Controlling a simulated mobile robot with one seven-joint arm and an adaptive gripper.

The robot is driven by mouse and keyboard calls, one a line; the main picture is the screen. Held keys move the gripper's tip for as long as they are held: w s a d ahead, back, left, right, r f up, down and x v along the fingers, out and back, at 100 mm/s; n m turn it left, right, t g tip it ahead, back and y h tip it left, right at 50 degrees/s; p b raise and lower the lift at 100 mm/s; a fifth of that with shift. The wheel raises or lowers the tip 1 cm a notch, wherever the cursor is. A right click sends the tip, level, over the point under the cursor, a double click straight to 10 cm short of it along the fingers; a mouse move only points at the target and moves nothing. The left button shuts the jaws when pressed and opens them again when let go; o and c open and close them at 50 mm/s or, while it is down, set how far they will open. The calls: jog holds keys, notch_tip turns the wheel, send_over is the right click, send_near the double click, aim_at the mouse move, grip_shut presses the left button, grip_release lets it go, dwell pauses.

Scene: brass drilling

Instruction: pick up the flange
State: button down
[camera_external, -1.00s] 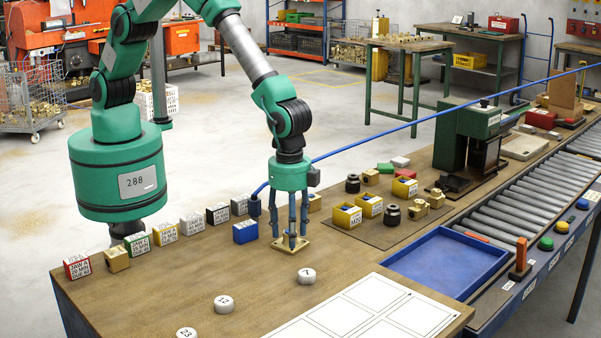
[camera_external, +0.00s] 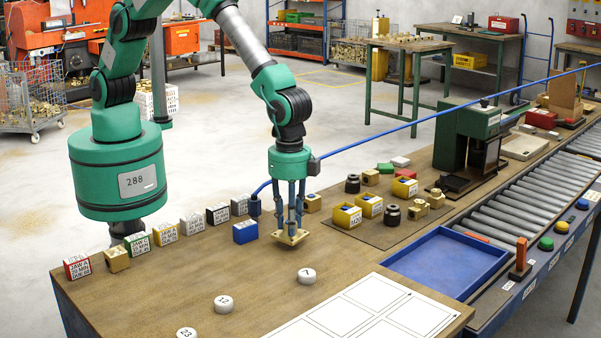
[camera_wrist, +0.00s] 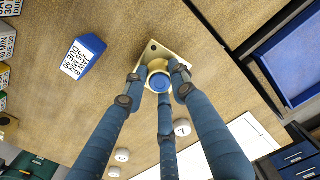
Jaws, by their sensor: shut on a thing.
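The flange (camera_external: 290,238) is a brass piece with a square base plate and a round raised hub. My gripper (camera_external: 291,229) has three blue fingers pointing down and is shut on the flange. The flange hangs just above the wooden bench, slightly tilted in the external view. In the wrist view the flange (camera_wrist: 147,57) shows its square plate corner with a hole, and the fingertips (camera_wrist: 157,85) close around its hub. Part of the plate is hidden behind the fingers.
A blue block (camera_external: 245,232) stands left of the flange, beside a row of labelled blocks. White numbered discs (camera_external: 307,276) lie in front. A blue tray (camera_external: 445,262) and a white grid sheet (camera_external: 365,310) are to the right. A mat with brass parts (camera_external: 385,232) lies behind.

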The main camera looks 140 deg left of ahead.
notch_tip(320, 180, up, 8)
jog(key=shift+f+p, duration=0.25)
jog(key=shift+p, duration=0.1)
